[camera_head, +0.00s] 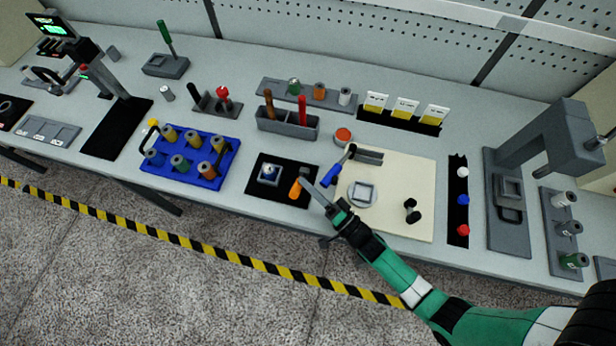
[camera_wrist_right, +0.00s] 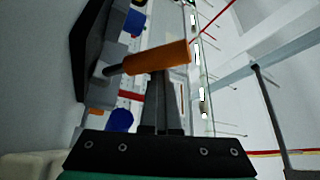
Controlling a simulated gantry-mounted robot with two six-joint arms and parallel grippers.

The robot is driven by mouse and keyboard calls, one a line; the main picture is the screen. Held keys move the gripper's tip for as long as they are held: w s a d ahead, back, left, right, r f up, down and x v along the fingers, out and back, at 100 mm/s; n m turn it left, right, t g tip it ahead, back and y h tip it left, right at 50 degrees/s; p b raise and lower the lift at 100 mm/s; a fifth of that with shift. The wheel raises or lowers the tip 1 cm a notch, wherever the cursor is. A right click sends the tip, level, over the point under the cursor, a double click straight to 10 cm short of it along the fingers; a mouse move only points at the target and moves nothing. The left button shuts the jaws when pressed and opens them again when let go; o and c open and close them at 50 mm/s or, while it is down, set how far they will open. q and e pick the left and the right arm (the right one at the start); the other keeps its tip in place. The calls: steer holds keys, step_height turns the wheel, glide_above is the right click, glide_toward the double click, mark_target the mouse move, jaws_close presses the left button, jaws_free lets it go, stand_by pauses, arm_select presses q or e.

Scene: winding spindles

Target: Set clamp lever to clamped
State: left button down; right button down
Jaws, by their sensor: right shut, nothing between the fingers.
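An orange-handled lever (camera_head: 295,189) stands at the right edge of the black mat (camera_head: 262,188), beside a small grey fixture (camera_head: 269,175). I take it for the clamp lever, though its position is hard to read. My right gripper (camera_head: 307,180) is shut and empty, with its fingertips close beside the lever. In the right wrist view the orange handle (camera_wrist_right: 150,57) on its grey rod lies across in front of the closed fingers (camera_wrist_right: 162,90); I cannot tell whether they touch. My left gripper is not in view.
A blue tray (camera_head: 190,157) with several spools stands left. A grey tool holder (camera_head: 287,124) stands behind. The bench's front edge is close.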

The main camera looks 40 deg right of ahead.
steer(key=shift+s+f, duration=0.15)
steer(key=shift+f, duration=0.05)
steer(key=shift+s, duration=0.25)
steer(key=v, duration=0.5)
steer(key=r+p+v, duration=0.1)
steer(key=v, duration=0.3)
steer(key=r+p+v, duration=0.1)
steer(key=v, duration=0.4)
steer(key=shift+s+d+r, duration=0.15)
steer(key=shift+s+d, duration=0.1)
steer(key=shift+s, duration=0.35)
steer(key=shift+s+a+p, duration=0.15)
steer(key=shift+s+p, duration=0.25)
steer(key=shift+s, duration=0.2)
